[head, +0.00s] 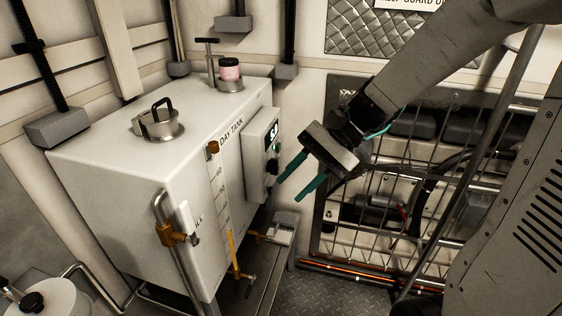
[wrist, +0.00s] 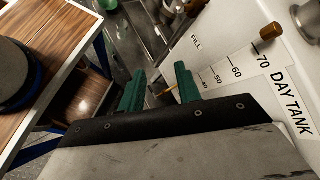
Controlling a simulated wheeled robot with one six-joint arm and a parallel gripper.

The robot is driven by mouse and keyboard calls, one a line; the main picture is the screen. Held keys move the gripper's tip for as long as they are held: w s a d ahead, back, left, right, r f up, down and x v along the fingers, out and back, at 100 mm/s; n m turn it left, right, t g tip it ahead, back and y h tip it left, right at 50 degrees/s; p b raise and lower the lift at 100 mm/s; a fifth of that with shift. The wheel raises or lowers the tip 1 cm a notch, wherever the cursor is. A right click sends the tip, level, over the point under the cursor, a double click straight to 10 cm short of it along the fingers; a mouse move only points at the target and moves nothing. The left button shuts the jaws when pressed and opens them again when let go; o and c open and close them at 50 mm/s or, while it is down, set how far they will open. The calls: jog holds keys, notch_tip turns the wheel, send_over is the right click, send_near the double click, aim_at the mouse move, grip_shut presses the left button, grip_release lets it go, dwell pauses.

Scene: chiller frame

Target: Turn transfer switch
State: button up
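A pale grey control box (head: 258,150) is fixed to the right-hand face of the white day tank (head: 105,170) in the head view. It has a lit display (head: 272,135), with a small green spot and a dark knob-like part below it. I cannot tell for sure which part is the transfer switch. My gripper (head: 288,189) is open and empty, its green fingers pointing down-left beside the box's front, close to it in the picture. Contact cannot be told. In the wrist view my gripper (wrist: 159,88) shows both green fingers apart with nothing between them; the box is not visible there.
A vertical pipe with a brass valve (head: 172,235) stands at the tank's front. A barred guard (head: 400,190) covers machinery at the right. In the wrist view a wood-topped table (wrist: 75,95) lies left.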

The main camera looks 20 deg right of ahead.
jog(key=w+d+f+m+t+y, duration=0.2)
jog(key=w+m, duration=0.2)
jog(key=w, duration=0.1)
jog(key=w+d+f+m+t+y, duration=0.1)
jog(key=w+f+m+t+y, duration=0.15)
jog(key=w, duration=0.35)
jog(key=m+t, duration=0.8)
jog(key=m, duration=0.2)
send_near(273, 167)
notch_tip(273, 167, up, 3)
jog(key=x, duration=0.8)
jog(key=shift+w+d+f, duration=0.25)
jog(key=shift+w+f, duration=0.05)
jog(key=shift+f, duration=0.1)
jog(key=shift+n, duration=0.25)
grip_shut()
